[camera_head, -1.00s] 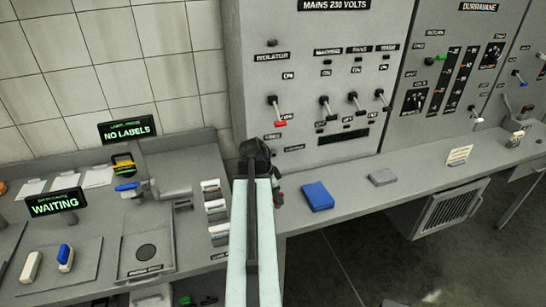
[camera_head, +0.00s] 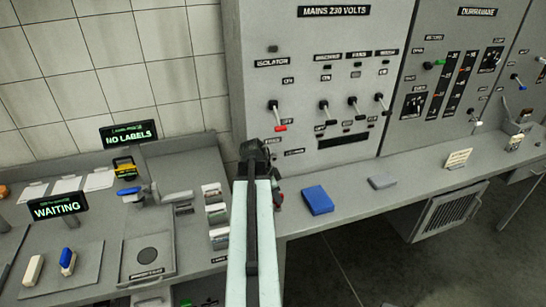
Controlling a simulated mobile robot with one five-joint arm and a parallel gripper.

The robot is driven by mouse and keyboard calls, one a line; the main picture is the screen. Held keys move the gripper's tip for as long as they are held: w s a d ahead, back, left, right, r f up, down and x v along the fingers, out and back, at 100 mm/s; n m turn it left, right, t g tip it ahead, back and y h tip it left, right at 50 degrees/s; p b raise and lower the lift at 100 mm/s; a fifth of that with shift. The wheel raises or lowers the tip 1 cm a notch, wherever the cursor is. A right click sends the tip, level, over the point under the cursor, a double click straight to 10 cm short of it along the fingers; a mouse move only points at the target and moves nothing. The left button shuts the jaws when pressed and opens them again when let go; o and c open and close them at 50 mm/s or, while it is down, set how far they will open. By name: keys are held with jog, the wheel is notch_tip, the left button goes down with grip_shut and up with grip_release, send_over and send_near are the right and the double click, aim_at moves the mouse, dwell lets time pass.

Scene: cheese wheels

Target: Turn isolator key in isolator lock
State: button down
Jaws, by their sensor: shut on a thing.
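My gripper (camera_head: 256,152) is at the end of my pale arm, close in front of the lower left of the grey mains panel (camera_head: 300,60). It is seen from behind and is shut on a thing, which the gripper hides. I cannot make out the isolator key or the isolator lock. Small labels show below this lever, partly covered by my gripper.
Three more levers (camera_head: 353,105) are to the right. A blue block (camera_head: 318,199) and a grey block (camera_head: 382,182) lie on the ledge right of my arm. At left are a grey bench (camera_head: 100,240), a waiting sign (camera_head: 57,207) and a card rack (camera_head: 216,215).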

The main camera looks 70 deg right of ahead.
jog(key=shift+r+p, duration=1.45)
jog(key=shift+r, duration=0.1)
notch_tip(320, 180, up, 3)
jog(key=p, duration=0.3)
jog(key=shift+r, duration=0.1)
